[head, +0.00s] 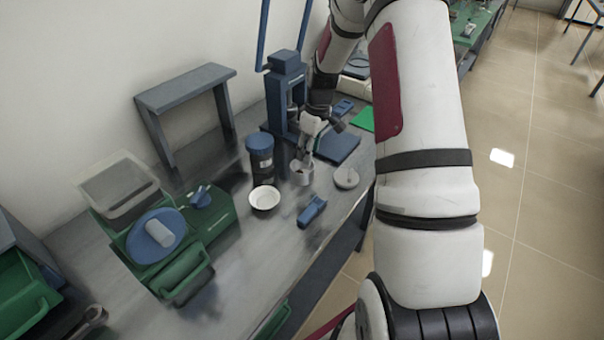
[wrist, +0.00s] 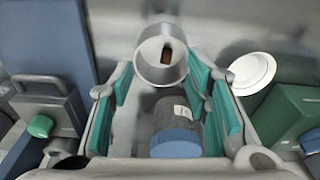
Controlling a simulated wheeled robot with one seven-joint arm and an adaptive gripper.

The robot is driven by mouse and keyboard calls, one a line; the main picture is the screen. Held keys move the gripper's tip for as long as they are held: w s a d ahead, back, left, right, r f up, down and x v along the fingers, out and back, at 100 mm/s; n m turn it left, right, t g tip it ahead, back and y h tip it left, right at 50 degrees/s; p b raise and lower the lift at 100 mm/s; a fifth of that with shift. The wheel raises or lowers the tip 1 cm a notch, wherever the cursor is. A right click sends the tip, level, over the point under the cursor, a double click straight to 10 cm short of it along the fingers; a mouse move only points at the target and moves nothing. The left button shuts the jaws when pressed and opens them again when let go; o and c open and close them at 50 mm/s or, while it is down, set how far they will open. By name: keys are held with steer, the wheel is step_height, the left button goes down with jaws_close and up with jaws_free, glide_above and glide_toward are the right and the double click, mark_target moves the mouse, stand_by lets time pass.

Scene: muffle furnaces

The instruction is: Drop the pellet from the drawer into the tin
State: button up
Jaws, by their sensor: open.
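My gripper (head: 304,158) points down, open, just above the small grey tin (head: 302,173). In the wrist view the teal-padded fingers (wrist: 160,75) stand apart with nothing held between them. The tin also shows there, around the fingertip end (wrist: 148,70). A small brown pellet (wrist: 166,56) lies inside the tin. In the head view the pellet cannot be made out.
A dark jar with a blue lid (head: 260,143) stands close behind the tin, and a white dish (head: 264,198) left of it. A grey round lid (head: 346,178) and a blue tool (head: 312,210) lie nearby. A blue press (head: 287,65) rises behind my gripper.

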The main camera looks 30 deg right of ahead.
step_height(320, 180, up, 8)
steer(key=shift+s+d, duration=0.2)
steer(key=shift+s, duration=0.25)
steer(key=s+a+r+m+t+h, duration=0.1)
steer(key=s+a+r, duration=0.4)
steer(key=a+r, duration=0.25)
steer(key=s+a+r+m+t, duration=0.1)
steer(key=s+a+r, duration=0.45)
steer(key=r, duration=0.25)
steer(key=s+a+r+m+t, duration=0.1)
steer(key=s+a, duration=0.3)
steer(key=s, duration=0.5)
steer(key=s+a+r+m, duration=0.2)
steer(key=s+a, duration=0.3)
steer(key=s, duration=0.4)
steer(key=shift+a+r+t, duration=0.15)
steer(key=shift+r+t, duration=0.25)
